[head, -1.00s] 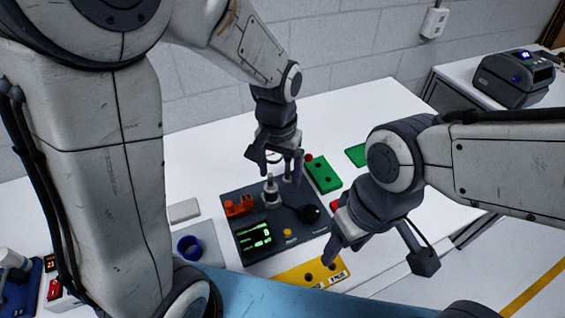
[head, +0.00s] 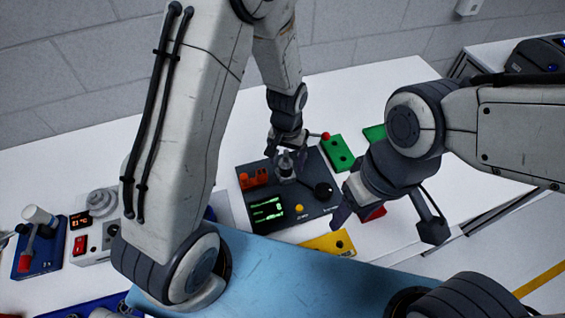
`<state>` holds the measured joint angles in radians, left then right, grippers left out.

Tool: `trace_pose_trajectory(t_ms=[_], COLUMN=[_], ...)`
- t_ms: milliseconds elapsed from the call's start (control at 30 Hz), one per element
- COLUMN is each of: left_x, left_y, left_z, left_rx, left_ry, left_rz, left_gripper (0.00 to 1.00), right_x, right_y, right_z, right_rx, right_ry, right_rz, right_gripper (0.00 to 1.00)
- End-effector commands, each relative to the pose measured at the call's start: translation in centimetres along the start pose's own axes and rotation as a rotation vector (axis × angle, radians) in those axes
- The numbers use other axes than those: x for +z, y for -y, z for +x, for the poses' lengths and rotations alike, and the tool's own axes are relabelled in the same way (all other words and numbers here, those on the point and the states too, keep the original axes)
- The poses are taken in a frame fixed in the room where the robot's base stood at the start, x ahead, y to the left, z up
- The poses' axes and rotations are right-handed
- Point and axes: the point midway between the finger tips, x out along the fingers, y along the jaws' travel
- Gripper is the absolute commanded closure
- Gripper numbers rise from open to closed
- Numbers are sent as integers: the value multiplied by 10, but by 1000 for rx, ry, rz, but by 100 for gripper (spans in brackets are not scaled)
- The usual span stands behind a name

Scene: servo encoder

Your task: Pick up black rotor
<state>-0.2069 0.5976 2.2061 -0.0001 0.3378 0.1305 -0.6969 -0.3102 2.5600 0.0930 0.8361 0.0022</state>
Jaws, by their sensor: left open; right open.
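A dark board (head: 305,217) lies on the white table and carries a small screen (head: 267,212). A round black part (head: 323,190), which may be the black rotor, is at the board's right side. A metallic post (head: 286,167) stands near the board's middle, its upper end dark and partly hidden. My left gripper (head: 287,146) is open, pointing down just above and around the post's top; I cannot tell whether it touches. My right gripper (head: 388,222) is open and empty, its fingers spread to the right of the board.
Orange parts (head: 254,178) stand on the board's left. A green block (head: 336,154), a red ball (head: 326,136), a red part (head: 375,213) and a yellow plate (head: 328,243) lie around the board. Devices (head: 95,235) fill the left. White table (head: 350,100) is clear behind.

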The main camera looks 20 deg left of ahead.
Motion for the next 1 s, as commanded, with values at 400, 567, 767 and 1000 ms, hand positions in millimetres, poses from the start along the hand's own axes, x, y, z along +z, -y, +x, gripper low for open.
trace_pose_trajectory(t_ms=[400, 567, 767, 1000], left_x=[1, 1, 0, 0], left_y=[2, 2, 2, 1], left_z=[8, 8, 7, 4], left_rx=[0, 0, 0, 0], left_ry=[0, 0, -2, -3], left_rz=[-3, -2, -2, -2], left_gripper=[46, 100, 100, 100], right_x=[0, 0, 0, 0], right_y=[0, 0, 0, 0], right_z=[-1, -1, -1, 0], right_rx=[0, 0, 0, 0], right_ry=[0, 0, 0, 0], right_rz=[0, 0, 0, 0], right_gripper=[41, 41, 41, 41])
